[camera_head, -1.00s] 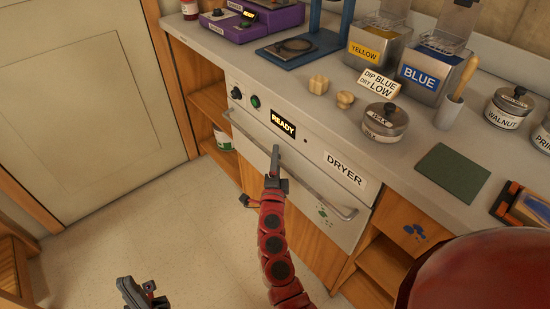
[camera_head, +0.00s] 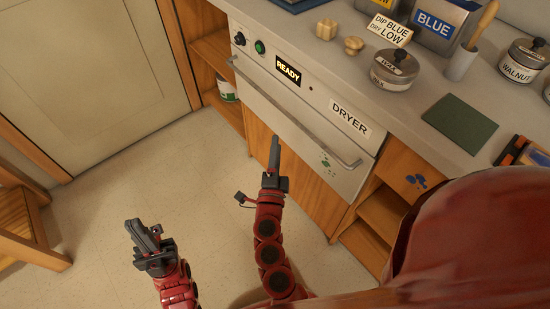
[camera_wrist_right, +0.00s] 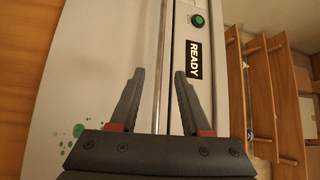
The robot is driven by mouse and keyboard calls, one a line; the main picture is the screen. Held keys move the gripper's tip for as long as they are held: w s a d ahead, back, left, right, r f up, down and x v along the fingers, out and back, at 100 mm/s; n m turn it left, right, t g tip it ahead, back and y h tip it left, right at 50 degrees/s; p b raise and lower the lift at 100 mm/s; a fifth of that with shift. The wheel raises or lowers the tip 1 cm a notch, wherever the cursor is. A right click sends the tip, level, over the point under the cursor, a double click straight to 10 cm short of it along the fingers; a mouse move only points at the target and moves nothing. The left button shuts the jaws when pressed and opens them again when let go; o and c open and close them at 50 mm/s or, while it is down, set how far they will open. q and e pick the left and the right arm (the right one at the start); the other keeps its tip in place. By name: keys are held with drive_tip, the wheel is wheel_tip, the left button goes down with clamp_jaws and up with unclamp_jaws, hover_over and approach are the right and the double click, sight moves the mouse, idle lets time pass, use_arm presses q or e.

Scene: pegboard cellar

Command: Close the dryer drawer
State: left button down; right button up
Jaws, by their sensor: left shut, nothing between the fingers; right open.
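The dryer drawer (camera_head: 285,125) is a pale grey front under the dryer's control strip, with a long metal bar handle (camera_head: 299,125) and green specks at its lower right. It looks about flush with the unit; a small gap cannot be told. My right gripper (camera_head: 275,143) is in front of the drawer, below the bar and apart from it in the head view. In the right wrist view its fingers (camera_wrist_right: 160,75) are spread and empty, with the bar (camera_wrist_right: 160,45) running between them in the picture. My left gripper (camera_head: 134,224) is shut and empty, over the floor at lower left.
The counter above holds a lidded tin (camera_head: 394,69), wooden knobs (camera_head: 327,29), a blue-labelled container (camera_head: 440,22) and a green mat (camera_head: 460,123). Open shelves (camera_head: 383,213) flank the dryer. A wooden stool (camera_head: 28,225) stands at far left. The floor before the dryer is clear.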

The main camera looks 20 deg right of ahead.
drive_tip(key=shift+v, duration=1.55)
